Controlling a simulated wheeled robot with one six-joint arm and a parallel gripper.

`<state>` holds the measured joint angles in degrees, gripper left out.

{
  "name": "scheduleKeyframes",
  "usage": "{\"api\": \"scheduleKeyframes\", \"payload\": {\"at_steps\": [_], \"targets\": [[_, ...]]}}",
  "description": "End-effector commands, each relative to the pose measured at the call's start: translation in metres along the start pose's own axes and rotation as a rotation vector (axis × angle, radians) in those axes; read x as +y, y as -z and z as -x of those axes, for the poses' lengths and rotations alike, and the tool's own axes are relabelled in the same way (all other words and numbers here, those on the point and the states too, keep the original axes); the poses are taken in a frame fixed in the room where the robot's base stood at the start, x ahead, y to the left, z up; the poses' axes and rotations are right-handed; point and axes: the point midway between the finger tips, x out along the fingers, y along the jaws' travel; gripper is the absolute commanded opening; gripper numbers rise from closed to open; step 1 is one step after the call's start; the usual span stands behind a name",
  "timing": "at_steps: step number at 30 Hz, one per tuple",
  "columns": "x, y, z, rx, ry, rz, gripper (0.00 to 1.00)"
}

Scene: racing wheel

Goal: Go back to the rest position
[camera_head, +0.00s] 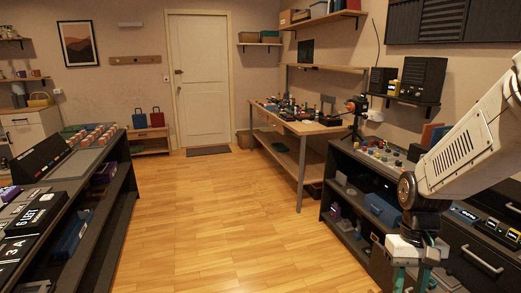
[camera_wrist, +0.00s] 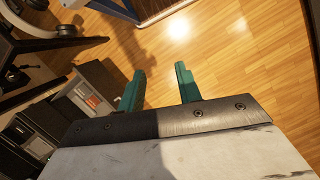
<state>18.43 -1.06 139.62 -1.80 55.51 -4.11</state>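My gripper (camera_head: 415,277) hangs at the lower right of the head view, below my white arm, in front of the dark cabinet on the right. In the wrist view my gripper (camera_wrist: 160,70) shows two teal fingers spread apart. Nothing is between them, and wooden floor lies beyond the tips. The fingertips are partly cut off or hard to see in the head view.
A dark shelf unit (camera_head: 96,227) stands at left and a dark cabinet (camera_head: 343,201) at right, close to my arm. A cluttered workbench (camera_head: 310,127) stands behind. The floor (camera_head: 221,215) between is clear. Dark bars (camera_wrist: 60,43) show in the wrist view.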

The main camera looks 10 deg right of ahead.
Motion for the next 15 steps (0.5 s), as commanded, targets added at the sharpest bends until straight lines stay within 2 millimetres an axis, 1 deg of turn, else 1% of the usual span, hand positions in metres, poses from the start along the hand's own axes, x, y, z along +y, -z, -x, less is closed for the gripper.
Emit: {"api": "scheduleKeyframes", "payload": {"at_steps": [1, 3, 9, 12, 15], "targets": [[-0.009, -0.017, 0.015, 0.010, -0.005, 0.004, 0.34], [-0.020, -0.040, 0.031, 0.013, -0.008, 0.009, 0.34], [-0.044, -0.099, 0.066, 0.076, -0.017, 0.060, 0.34], [-0.053, -0.119, 0.079, 0.150, -0.020, 0.106, 0.34], [-0.060, -0.132, 0.091, 0.239, -0.019, 0.149, 0.34]]}}
